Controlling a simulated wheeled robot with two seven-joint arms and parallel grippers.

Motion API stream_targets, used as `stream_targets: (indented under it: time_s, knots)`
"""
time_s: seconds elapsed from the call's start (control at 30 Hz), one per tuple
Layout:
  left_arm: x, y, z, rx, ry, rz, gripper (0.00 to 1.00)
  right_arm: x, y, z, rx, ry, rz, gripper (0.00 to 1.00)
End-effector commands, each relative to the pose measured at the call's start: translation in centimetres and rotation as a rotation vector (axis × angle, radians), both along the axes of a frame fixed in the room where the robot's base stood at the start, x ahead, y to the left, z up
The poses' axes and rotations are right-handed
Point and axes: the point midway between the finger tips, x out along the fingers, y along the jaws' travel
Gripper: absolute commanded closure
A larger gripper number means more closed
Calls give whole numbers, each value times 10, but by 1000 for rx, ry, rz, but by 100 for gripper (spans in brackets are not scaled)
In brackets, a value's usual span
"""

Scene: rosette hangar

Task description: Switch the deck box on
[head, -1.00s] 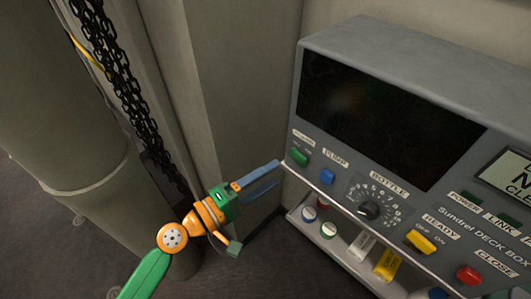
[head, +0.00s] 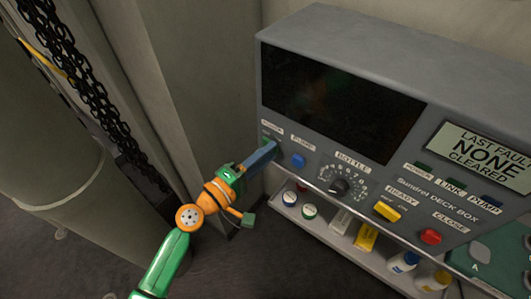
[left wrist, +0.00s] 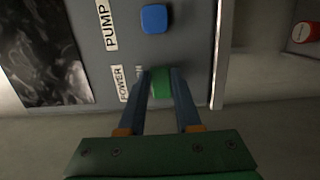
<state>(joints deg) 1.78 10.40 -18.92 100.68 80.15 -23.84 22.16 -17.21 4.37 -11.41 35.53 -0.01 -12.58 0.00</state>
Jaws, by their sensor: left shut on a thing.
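The grey deck box (head: 340,25) stands at the right in the head view, with a black dark screen (head: 340,100) and small unlit-looking lamps marked POWER, LINK and PUMP. My left gripper (head: 272,148) is at the front panel's left end. It is shut on the green POWER switch (left wrist: 161,84), with one blue finger on each side of it in the left wrist view (left wrist: 160,76). In the head view the fingers mostly hide the switch. My right gripper is in neither view.
Beside the POWER switch is the blue PUMP switch (head: 298,161). Further right are the BOTTLE dial (head: 340,187), yellow READY switch (head: 387,212) and red CLOSE button (head: 430,236). A shelf below holds several bottles and cartons. Chains (head: 75,75) hang at the left.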

Motion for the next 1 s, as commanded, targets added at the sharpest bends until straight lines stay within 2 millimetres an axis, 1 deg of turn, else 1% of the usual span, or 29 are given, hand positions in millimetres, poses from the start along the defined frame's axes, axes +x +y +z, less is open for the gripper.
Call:
stream_targets:
  time_s: [0.03,0.13,0.23,0.47,0.5,0.57,0.6,0.87,0.93,1.0]
  knots:
    - [-1,-2,5,-4,6,38,100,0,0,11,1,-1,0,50]
    - [-2,-5,5,-4,6,129,100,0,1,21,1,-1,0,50]
    - [-2,-5,2,0,3,175,100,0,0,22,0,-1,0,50]
    - [-1,-4,1,0,0,179,100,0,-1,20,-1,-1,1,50]
    - [-1,-4,1,0,0,178,60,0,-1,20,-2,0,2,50]
    - [-1,-4,1,0,0,178,43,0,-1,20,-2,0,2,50]
    - [-1,-5,1,0,0,178,38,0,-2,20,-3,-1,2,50]
    - [-2,-4,0,1,0,176,38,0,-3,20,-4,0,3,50]
    - [-7,-1,-1,1,0,177,38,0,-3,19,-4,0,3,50]
    - [-20,7,-2,2,2,176,38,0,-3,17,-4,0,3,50]
